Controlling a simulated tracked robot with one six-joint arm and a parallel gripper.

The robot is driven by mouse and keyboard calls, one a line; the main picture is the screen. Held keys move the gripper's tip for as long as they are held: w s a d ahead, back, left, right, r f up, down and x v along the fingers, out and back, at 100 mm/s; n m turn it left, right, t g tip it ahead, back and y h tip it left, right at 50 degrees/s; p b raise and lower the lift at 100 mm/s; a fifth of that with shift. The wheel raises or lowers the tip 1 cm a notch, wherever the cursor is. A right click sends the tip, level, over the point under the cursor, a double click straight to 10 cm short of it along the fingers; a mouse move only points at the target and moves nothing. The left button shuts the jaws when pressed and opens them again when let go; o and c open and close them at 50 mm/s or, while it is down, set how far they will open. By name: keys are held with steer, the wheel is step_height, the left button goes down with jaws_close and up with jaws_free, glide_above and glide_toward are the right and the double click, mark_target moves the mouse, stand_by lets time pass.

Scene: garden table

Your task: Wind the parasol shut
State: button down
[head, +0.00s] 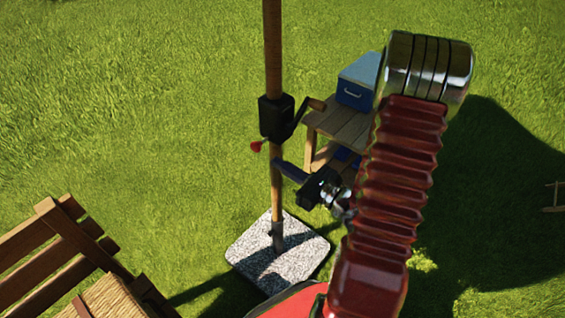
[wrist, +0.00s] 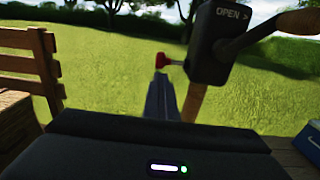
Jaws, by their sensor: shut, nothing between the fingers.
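The parasol's wooden pole (head: 272,50) stands upright; its canopy is out of view. A black crank housing (head: 275,118) sits on it, marked "OPEN >" in the wrist view (wrist: 222,40). The crank arm rises to the right and ends in a wooden handle (head: 317,104), partly seen in the wrist view (wrist: 299,21). A red knob (head: 256,146) sticks out low on the housing's left. My gripper (head: 279,166) is shut and empty, just below the housing, its tips overlapping the pole in the head view. In the wrist view its fingers (wrist: 160,85) point up, left of the pole, beneath the knob.
A speckled stone base (head: 252,256) holds the pole. A wooden side table (head: 342,126) with a blue cooler (head: 354,93) stands close behind the crank at right. A slatted wooden bench or chair (head: 62,237) is at left. Open grass surrounds them.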

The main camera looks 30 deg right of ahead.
steer(key=shift+w+d+f, duration=0.1)
steer(key=shift+d+f, duration=0.05)
steer(key=shift+f, duration=0.3)
steer(key=shift+w+d+f, duration=0.1)
steer(key=shift+d+f, duration=0.05)
steer(key=shift+f, duration=0.25)
steer(key=shift+w+d+f, duration=0.25)
steer(key=shift+d+f, duration=0.75)
steer(key=shift+f, duration=0.05)
steer(key=shift+w+d+f, duration=0.25)
steer(key=shift+d+f, duration=0.1)
steer(key=shift+d, duration=0.3)
steer(key=shift+w+d+f, duration=0.2)
steer(key=shift+d+f, duration=0.1)
steer(key=shift+d, duration=0.3)
